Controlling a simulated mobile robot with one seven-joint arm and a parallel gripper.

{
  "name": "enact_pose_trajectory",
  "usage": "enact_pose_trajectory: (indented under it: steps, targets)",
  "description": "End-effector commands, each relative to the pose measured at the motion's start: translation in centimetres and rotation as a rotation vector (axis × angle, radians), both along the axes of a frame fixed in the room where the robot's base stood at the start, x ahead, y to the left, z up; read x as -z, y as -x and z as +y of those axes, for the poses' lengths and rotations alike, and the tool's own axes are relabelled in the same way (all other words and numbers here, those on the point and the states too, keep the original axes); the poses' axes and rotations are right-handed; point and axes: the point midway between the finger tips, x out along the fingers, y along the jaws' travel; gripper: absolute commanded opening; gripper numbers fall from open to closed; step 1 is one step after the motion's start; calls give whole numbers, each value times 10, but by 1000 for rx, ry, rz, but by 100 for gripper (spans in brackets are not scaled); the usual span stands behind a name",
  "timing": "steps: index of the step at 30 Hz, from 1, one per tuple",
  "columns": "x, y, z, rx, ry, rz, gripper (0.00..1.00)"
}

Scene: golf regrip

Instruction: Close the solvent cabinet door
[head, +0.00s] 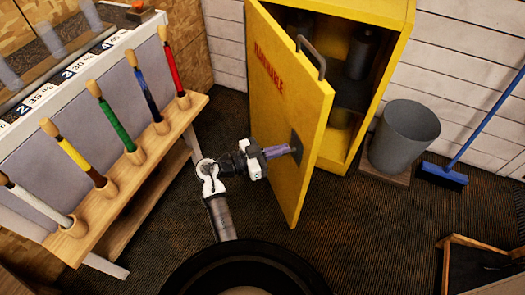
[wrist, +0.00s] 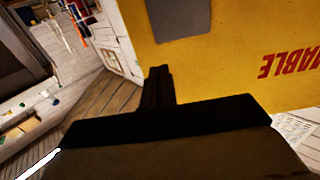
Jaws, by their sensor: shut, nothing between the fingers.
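The yellow solvent cabinet (head: 401,18) stands at the back, with dark shelves and grey containers visible inside. Its door (head: 265,110) is open, swung out to the left, with red lettering and a grey handle (head: 312,57) near its top edge. My gripper (head: 292,149) is shut and empty, with its fingers at the dark plate on the door's lower part; whether they touch it I cannot tell. In the wrist view the shut fingers (wrist: 158,87) show dark in front of the yellow door (wrist: 220,65), with a grey patch above them.
A grey bin (head: 403,137) stands right of the cabinet on a low base. A blue broom (head: 443,174) leans further right. A wooden rack (head: 75,247) with several coloured clubs stands at left. Dark floor is clear below the door.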

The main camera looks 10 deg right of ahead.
Motion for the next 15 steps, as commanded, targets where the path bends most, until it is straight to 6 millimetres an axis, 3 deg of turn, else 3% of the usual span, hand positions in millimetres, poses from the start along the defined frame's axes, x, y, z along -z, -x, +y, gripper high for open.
enact_pose_trajectory:
  steps: [6, 15]
  targets:
    - [-2, -6, -34, 1, -1, 2, 0]
    - [1, -9, -48, -1, -1, 2, 0]
